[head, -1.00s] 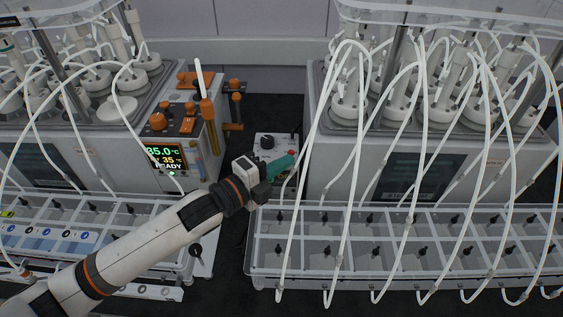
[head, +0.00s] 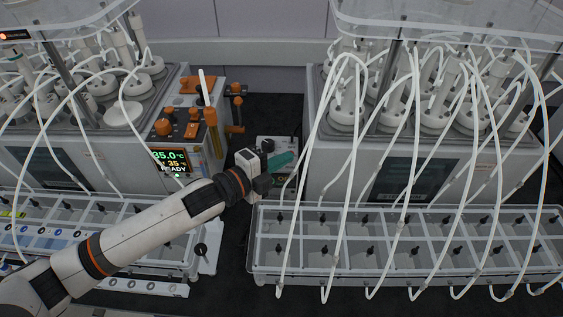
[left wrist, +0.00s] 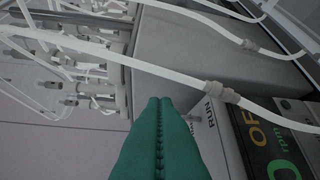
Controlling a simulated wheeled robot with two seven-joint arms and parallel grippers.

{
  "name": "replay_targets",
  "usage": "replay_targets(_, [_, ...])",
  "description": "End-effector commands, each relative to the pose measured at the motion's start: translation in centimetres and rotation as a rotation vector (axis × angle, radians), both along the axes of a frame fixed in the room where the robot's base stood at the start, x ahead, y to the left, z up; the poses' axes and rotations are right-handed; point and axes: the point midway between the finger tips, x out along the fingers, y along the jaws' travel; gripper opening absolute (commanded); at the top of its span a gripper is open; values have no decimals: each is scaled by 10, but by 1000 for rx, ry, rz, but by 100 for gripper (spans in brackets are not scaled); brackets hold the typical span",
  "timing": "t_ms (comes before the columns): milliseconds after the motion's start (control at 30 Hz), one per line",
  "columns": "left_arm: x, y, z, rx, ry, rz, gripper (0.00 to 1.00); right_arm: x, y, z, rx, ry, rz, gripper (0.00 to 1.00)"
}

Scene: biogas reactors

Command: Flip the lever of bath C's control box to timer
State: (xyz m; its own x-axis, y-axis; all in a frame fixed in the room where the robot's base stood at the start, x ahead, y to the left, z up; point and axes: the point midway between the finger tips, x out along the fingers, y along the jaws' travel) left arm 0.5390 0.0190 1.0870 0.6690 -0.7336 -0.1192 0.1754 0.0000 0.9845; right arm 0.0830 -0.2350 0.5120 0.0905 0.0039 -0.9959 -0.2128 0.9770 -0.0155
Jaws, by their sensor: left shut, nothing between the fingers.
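A small grey control box (head: 278,143) with a dark knob stands in the dark gap between the two large baths in the head view. My left gripper (head: 284,160), with green fingers, is at the front of this box and hides part of its face. In the left wrist view the green fingers (left wrist: 160,102) are closed together and empty. Beside their tips is a pale panel (left wrist: 211,130) lettered RUN. I cannot tell the lever's position or whether the fingers touch it. My right gripper is not in view.
The left bath's display (head: 171,161) shows 35.0 °C and READY. White tubes hang over the right bath (head: 335,185) and its front tray (head: 400,235), close to my gripper. In the left wrist view a white tube (left wrist: 130,62) crosses above the fingers, and a dark display (left wrist: 270,150) reads OFF.

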Motion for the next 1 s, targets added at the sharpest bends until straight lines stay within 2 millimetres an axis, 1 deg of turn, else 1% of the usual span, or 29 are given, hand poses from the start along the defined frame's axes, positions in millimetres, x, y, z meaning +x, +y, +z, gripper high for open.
replay_targets(33, [2,0,5,1,-1,0,0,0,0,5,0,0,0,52])
replay_targets(100, [6,0,7,1,-3,0,0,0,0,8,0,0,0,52])
replay_targets(500, [22,0,12,0,-2,-1,0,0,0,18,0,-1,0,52])
replay_targets(1000, [24,0,12,0,-1,-1,0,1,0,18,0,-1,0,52])
